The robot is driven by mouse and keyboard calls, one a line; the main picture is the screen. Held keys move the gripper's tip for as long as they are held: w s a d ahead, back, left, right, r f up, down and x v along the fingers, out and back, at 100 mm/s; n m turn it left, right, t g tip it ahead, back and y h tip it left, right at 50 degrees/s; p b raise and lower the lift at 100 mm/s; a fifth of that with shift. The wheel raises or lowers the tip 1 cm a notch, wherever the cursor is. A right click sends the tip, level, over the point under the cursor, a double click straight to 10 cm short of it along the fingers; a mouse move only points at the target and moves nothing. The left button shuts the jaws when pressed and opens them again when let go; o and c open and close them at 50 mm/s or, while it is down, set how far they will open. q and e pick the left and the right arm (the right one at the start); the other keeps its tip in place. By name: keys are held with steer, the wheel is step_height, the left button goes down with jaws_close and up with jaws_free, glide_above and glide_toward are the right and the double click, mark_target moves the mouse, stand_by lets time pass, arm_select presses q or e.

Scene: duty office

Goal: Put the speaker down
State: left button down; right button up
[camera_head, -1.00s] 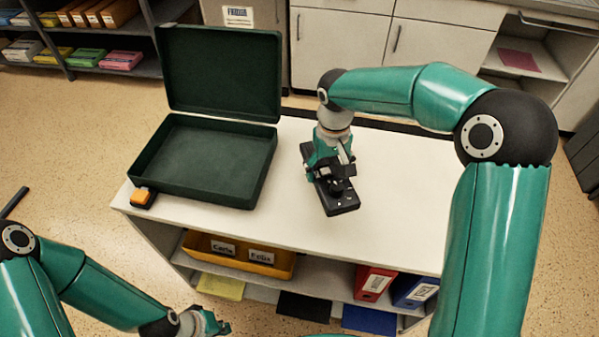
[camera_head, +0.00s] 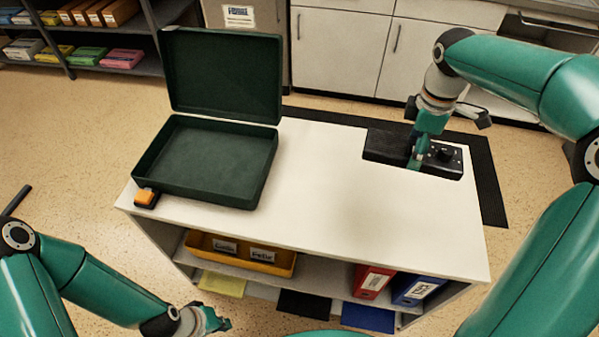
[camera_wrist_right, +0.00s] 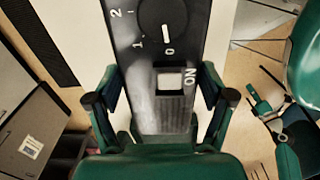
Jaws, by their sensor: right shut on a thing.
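The speaker (camera_head: 388,147) is a long black box with a knob and a switch marked ON. My right gripper (camera_head: 420,155) is shut around it from above, at the far right corner of the white cabinet top (camera_head: 340,190). In the right wrist view the speaker (camera_wrist_right: 150,60) lies between the two fingers of the right gripper (camera_wrist_right: 162,100). I cannot tell whether its underside touches the top. My left gripper (camera_head: 212,320) is low at the front left, apart from the cabinet, and its fingers are too small to read.
An open dark green case (camera_head: 212,160) stands on the left of the top, with a small orange and black item (camera_head: 146,197) by its front corner. The middle and front right of the top are clear. Shelves below hold a yellow bin (camera_head: 235,258) and binders (camera_head: 372,281).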

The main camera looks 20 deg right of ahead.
mark_target(394, 206)
steer(key=shift+s+d+r+n, duration=0.4)
steer(key=shift+d+r+n, duration=0.05)
steer(key=shift+d+n, duration=0.1)
step_height(394, 206, down, 20)
stand_by(0.4)
steer(key=o, duration=1.6)
steer(key=shift+f, duration=0.15)
step_height(394, 206, up, 12)
